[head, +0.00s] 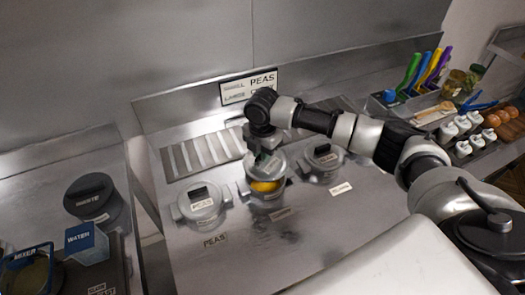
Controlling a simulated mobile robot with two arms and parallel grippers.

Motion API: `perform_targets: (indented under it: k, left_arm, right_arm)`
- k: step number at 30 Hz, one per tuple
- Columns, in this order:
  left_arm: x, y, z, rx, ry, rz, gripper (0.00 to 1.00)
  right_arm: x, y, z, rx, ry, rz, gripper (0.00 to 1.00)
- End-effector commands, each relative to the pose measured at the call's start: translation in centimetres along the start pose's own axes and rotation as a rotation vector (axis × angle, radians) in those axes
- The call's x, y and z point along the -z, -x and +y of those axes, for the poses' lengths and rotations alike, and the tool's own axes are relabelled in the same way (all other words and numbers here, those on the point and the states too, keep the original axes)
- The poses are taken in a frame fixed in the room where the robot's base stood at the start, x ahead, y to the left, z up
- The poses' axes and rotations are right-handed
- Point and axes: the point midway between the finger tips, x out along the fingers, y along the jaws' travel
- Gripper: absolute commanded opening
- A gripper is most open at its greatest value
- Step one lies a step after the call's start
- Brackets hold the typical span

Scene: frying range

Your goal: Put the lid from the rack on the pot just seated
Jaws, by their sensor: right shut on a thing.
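The middle pot (268,200) stands on the steel range with yellow contents (266,186) showing at its front. My right gripper (262,152) points down over this pot and is shut on a grey lid (277,164). The lid is over the back part of the opening, and the yellow shows below its front edge. I cannot tell whether the lid touches the pot's rim. The gripper hides the lid's handle. A slotted metal rack (203,156) lies behind the pots. My left gripper is out of view.
A lidded pot (201,208) stands to the left and another (325,164) close to the right. A sign (249,86) stands behind. A waste bin (92,200) and blue water box (86,243) are at left.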

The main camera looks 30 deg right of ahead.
Motion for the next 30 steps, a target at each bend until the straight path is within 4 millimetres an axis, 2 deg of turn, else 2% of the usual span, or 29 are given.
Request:
perform_targets:
  k: [12,21,30]
  left_arm:
    - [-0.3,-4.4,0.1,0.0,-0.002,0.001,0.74]
    - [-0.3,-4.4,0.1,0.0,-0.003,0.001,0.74]
    - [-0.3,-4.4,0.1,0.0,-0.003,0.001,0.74]
  right_arm:
    - [0.0,-3.8,0.0,-0.001,-0.001,-0.001,0.0]
    - [0.0,-5.2,0.0,-0.001,-0.002,0.001,0.0]
    - [0.0,-5.2,0.0,-0.001,-0.002,0.001,0.0]
